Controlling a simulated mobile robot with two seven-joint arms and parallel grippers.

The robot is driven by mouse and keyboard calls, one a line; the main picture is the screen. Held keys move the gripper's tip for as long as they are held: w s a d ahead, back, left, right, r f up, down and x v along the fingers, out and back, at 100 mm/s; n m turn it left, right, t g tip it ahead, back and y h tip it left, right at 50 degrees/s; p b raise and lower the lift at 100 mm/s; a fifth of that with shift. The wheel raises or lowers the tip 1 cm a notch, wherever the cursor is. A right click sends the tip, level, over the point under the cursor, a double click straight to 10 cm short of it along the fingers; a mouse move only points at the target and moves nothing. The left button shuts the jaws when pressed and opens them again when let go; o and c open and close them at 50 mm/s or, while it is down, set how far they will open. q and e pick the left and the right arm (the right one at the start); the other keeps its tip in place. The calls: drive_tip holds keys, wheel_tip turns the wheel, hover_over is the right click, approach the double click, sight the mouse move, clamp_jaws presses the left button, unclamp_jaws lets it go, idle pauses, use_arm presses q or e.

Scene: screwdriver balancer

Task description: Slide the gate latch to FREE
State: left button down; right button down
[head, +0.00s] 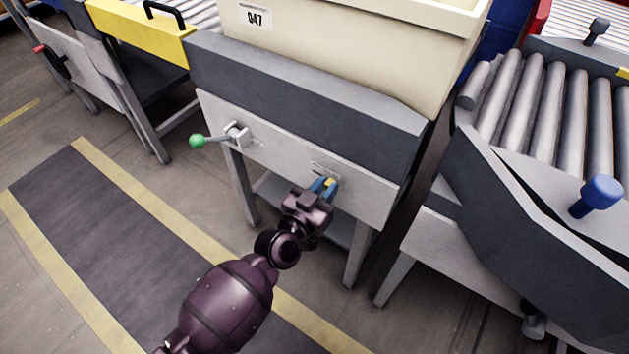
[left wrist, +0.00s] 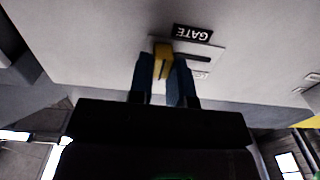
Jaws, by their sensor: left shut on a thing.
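The gate latch is a yellow knob (head: 329,183) low on the pale front panel of the conveyor table, by a small slotted plate (head: 318,168). My left gripper (head: 324,186) reaches up to it from below, its blue fingers shut on the knob. In the left wrist view the knob (left wrist: 162,58) sits between the fingers (left wrist: 164,78), at the left end of a dark slot (left wrist: 197,58). A black GATE label (left wrist: 193,34) reads upside down beside the plate. A smaller label by the slot is too blurred to read. My right gripper is not in view.
A green-tipped lever (head: 198,141) sticks out of the same panel to the left. A cream tote (head: 350,50) stands above. A roller conveyor (head: 545,95) with a blue knob (head: 600,192) is at the right. Marked floor (head: 110,205) lies open at the left.

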use_arm(q)
drive_tip(key=shift+s+d+f, duration=0.1)
drive_tip(key=shift+s+d, duration=0.05)
drive_tip(key=shift+d, duration=0.05)
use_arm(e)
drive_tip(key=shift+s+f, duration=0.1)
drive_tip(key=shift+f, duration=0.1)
use_arm(q)
drive_tip(key=c, duration=1)
unclamp_jaws()
drive_tip(key=shift+c, duration=0.2)
drive_tip(key=shift+a, duration=0.1)
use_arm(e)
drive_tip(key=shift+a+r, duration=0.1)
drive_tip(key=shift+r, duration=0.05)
use_arm(q)
drive_tip(key=p+v, duration=0.2)
drive_tip(key=v, duration=0.8)
drive_tip(key=shift+s+a, duration=0.15)
drive_tip(key=shift+s, duration=0.2)
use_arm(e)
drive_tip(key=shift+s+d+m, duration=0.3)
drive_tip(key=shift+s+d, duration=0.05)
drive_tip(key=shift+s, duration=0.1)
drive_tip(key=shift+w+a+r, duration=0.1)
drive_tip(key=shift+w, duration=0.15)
